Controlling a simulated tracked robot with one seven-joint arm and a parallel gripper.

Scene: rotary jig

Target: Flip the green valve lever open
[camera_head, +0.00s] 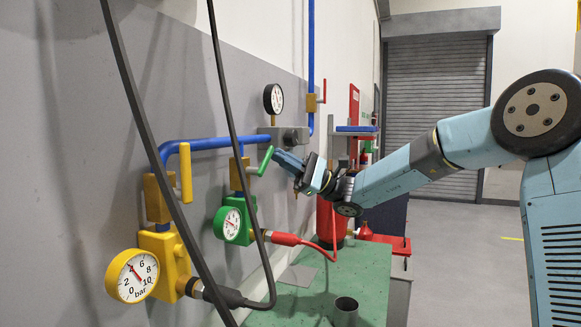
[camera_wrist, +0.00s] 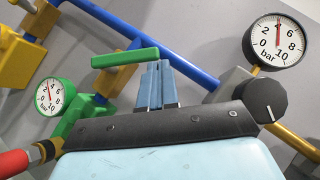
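The green valve lever (camera_head: 265,160) sticks out from the yellow valve body (camera_head: 240,172) on the blue pipe, above a green-rimmed gauge (camera_head: 229,223). In the wrist view the green lever (camera_wrist: 111,58) lies nearly level across the picture, its right end just past my fingertips. My gripper (camera_head: 280,157) is just right of the lever in the head view. In the wrist view the two blue fingers of my gripper (camera_wrist: 158,68) are together with nothing between them. I cannot tell whether they touch the lever.
A yellow lever (camera_head: 186,172) and yellow-rimmed gauge (camera_head: 132,276) are nearer on the left. A black-rimmed gauge (camera_head: 273,98) and red lever (camera_head: 323,90) are farther along. Dark cables hang in front. A green bench (camera_head: 345,275) with a metal cup (camera_head: 346,311) stands below.

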